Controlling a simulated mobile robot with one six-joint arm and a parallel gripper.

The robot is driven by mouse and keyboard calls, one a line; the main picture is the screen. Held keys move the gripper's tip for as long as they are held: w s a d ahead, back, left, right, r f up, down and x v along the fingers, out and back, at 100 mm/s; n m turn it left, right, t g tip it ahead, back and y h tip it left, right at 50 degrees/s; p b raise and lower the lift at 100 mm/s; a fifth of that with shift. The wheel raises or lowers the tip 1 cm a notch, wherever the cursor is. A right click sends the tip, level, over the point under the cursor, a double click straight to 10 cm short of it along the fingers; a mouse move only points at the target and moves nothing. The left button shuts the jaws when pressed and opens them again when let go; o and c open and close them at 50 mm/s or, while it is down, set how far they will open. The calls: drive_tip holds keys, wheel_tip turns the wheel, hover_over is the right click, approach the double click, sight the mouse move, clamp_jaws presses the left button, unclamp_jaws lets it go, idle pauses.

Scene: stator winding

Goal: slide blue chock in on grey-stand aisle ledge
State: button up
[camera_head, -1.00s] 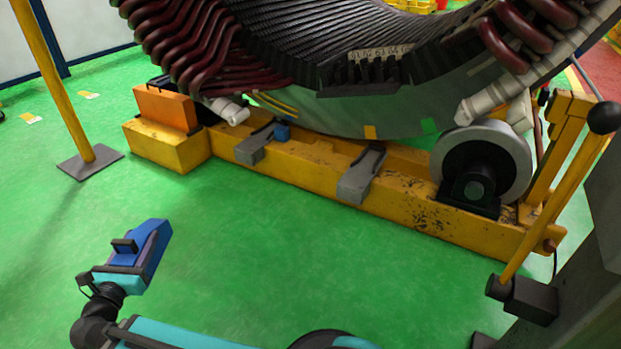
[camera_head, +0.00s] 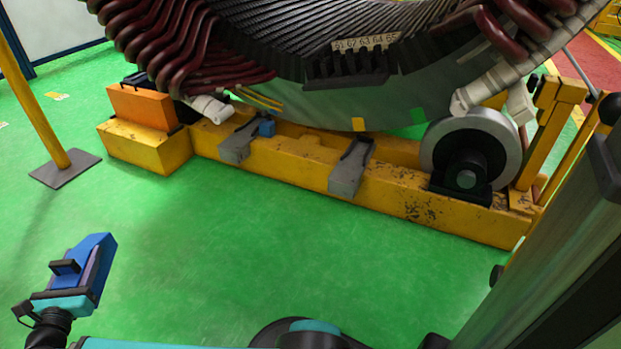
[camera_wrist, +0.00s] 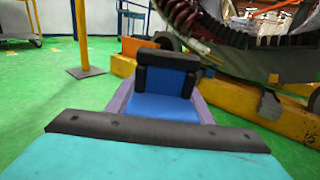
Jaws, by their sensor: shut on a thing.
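My gripper (camera_head: 80,268) is shut on a blue chock (camera_head: 98,262) at the lower left of the head view, above the green floor and well apart from the yellow beam. In the wrist view the chock (camera_wrist: 160,107) shows beyond the teal gripper body, partly hidden by a black finger (camera_wrist: 165,73). Two grey stands sit on the yellow beam under the stator: a left one (camera_head: 237,148) and a right one (camera_head: 346,173). A small blue block (camera_head: 267,128) is at the left stand's inner end. I cannot tell which ledge is the aisle one.
The yellow beam (camera_head: 290,163) carries an orange block (camera_head: 142,106) at its left and a roller (camera_head: 498,140) at its right. The stator (camera_head: 400,98) curves above. A yellow post (camera_head: 38,110) stands at left. Green floor (camera_head: 240,240) before the beam is clear.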

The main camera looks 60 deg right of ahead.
drive_tip(key=shift+d, duration=0.2)
drive_tip(key=s+d+f+m+g+h+p, duration=0.1)
drive_tip(key=s+d+f+m+g+h, duration=0.15)
drive_tip(key=d, duration=1.75)
drive_tip(key=s+d+f+m+g+h, duration=0.1)
drive_tip(key=s+d+g, duration=0.15)
drive_tip(key=d, duration=1.85)
drive_tip(key=s+d+f+m+g, duration=0.1)
drive_tip(key=s+d+f, duration=0.3)
drive_tip(key=s+d, duration=1)
drive_tip(key=s+d+f+m+g+p, duration=0.1)
drive_tip(key=s+d+f+g, duration=0.3)
drive_tip(key=s+d, duration=0.9)
drive_tip(key=shift+s+d+f+m, duration=0.35)
drive_tip(key=shift+d+m, duration=0.2)
drive_tip(key=shift+m, duration=0.2)
drive_tip(key=shift+d+h, duration=0.15)
drive_tip(key=shift+h, duration=0.1)
